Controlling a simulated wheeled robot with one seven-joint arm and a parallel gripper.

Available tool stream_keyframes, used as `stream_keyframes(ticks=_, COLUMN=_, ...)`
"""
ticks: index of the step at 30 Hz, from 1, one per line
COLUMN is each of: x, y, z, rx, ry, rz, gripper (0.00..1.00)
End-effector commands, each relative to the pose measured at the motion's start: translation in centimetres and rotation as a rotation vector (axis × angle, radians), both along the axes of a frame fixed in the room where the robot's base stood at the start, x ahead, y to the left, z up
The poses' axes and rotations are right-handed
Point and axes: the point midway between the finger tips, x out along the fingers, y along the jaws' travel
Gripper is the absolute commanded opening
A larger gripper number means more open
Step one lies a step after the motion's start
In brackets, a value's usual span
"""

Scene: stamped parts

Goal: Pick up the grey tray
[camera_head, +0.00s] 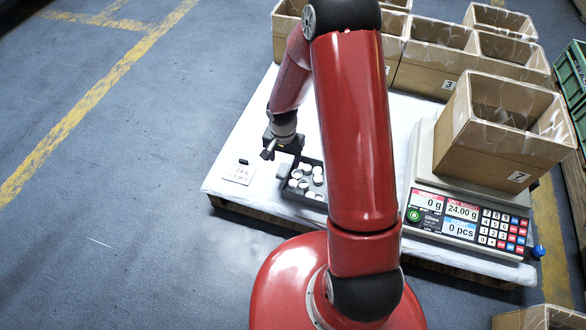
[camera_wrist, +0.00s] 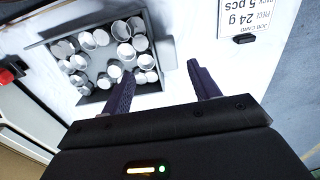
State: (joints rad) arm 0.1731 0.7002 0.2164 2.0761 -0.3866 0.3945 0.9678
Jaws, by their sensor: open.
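The grey tray (camera_head: 311,161) sits on the white table top, partly hidden behind my arm in the head view. It holds several small white round parts. In the wrist view the tray (camera_wrist: 98,62) is at the upper left, with a grey block-like piece (camera_wrist: 167,53) at its right side. My gripper (camera_head: 274,151) is at the tray's far left corner in the head view. In the wrist view my gripper (camera_wrist: 166,82) is open and empty, its two dark fingers apart. The left finger overlaps the tray's near side in the picture; contact cannot be told.
A printed card (camera_head: 238,173) with a small dark item lies left of the tray. A scale (camera_head: 420,170) bearing a cardboard box (camera_head: 490,150) marked 7 stands at the right. Several more cardboard boxes (camera_head: 435,65) line the back. The table's left edge is near the card.

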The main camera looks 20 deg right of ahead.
Motion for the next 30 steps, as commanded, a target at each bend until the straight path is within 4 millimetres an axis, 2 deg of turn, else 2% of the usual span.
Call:
stream_keyframes(ticks=19, x=0.6, y=-0.2, z=-8.1, rx=0.007, ry=0.010, rz=-0.012, gripper=0.61)
stream_keyframes(ticks=22, x=0.6, y=-0.2, z=-8.8, rx=0.007, ry=0.010, rz=-0.013, gripper=0.61)
stream_keyframes(ticks=29, x=0.6, y=-0.2, z=-8.8, rx=0.007, ry=0.008, rz=-0.013, gripper=0.61)
stream_keyframes(ticks=30, x=0.6, y=-0.2, z=-8.8, rx=0.007, ry=0.008, rz=-0.013, gripper=0.57)
